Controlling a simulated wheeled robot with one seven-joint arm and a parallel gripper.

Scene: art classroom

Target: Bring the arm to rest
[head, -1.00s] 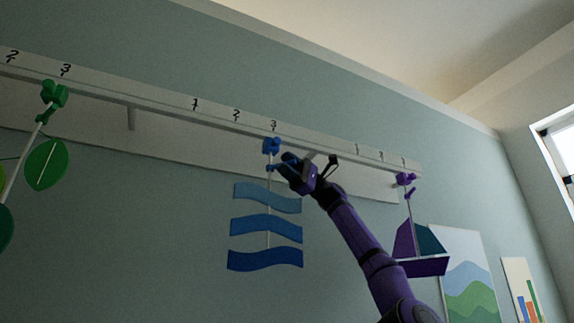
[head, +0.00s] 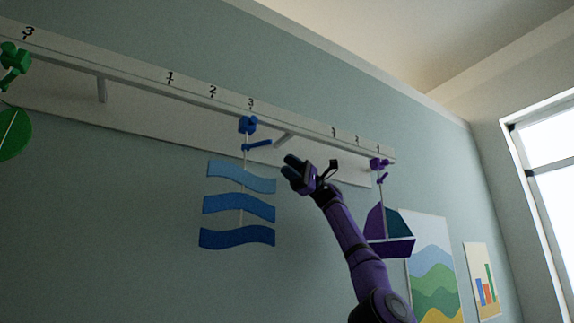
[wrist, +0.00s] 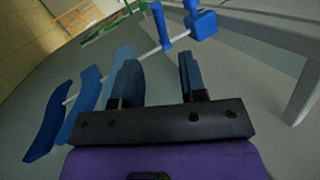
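My gripper (head: 291,166) is on my raised purple arm, below the wall rail and to the right of the blue wave mobile (head: 238,207). In the wrist view, the two fingers of my gripper (wrist: 158,80) stand apart with nothing between them. The blue mobile hangs from the rail by a blue clip (head: 248,125), with a short blue lever below it. It also shows in the wrist view at the left, where the blue clip (wrist: 201,24) is at the top. My gripper appears apart from the mobile.
The white rail (head: 150,88) with printed numbers runs along the wall. A purple boat mobile (head: 391,247) hangs right of my arm, partly behind it. A green mobile (head: 14,62) is at the far left. Pictures (head: 433,262) and a window (head: 551,150) are at the right.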

